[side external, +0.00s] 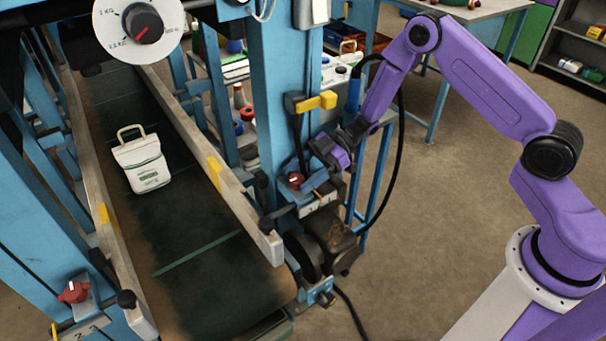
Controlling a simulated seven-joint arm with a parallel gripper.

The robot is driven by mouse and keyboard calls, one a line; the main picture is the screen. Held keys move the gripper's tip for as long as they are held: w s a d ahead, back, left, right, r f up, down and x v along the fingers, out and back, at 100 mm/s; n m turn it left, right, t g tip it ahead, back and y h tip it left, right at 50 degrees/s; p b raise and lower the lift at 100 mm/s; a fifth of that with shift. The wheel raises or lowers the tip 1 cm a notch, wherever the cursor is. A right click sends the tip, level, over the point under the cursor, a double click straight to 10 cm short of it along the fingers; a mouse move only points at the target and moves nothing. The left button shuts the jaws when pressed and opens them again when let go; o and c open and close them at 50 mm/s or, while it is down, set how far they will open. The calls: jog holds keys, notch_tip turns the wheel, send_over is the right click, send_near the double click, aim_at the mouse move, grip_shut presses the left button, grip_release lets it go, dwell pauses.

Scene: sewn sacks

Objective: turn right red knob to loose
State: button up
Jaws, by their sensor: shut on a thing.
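The right red knob (294,181) has a white pointer line and sits on a small plate on the blue post beside the belt's right rail. My gripper (304,173) comes down on it from the upper right and is shut on it. The fingertips are small and dark here, so the exact contact is hard to see. The plate's lettering below the knob is too small to read. A second red knob (73,291) sits on a plate on the left frame, far from my gripper.
A white sack (142,163) with a handle lies on the dark conveyor belt (205,262). A yellow-ended lever (314,103) stands just above my gripper. A round dial (138,30) hangs at top left. Black cable loops beside my wrist. Open floor lies to the right.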

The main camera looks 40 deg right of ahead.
aim_at(302, 176)
jog(key=shift+w+n+g, duration=0.1)
jog(key=shift+n+g, duration=0.3)
jog(key=shift+g, duration=0.1)
jog(key=o, duration=1.1)
jog(key=shift+c, duration=0.2)
jog(key=shift+r, duration=0.5)
notch_tip(302, 176, up, 2)
jog(key=shift+r, duration=0.15)
jog(key=s+d+r, duration=0.2)
jog(key=s+r, duration=0.3)
jog(key=s, duration=0.1)
jog(key=s+d+r, duration=0.2)
jog(key=s+r, duration=0.2)
jog(key=s, duration=0.3)
jog(key=shift+d+r, duration=0.35)
jog(key=shift+d, duration=0.05)
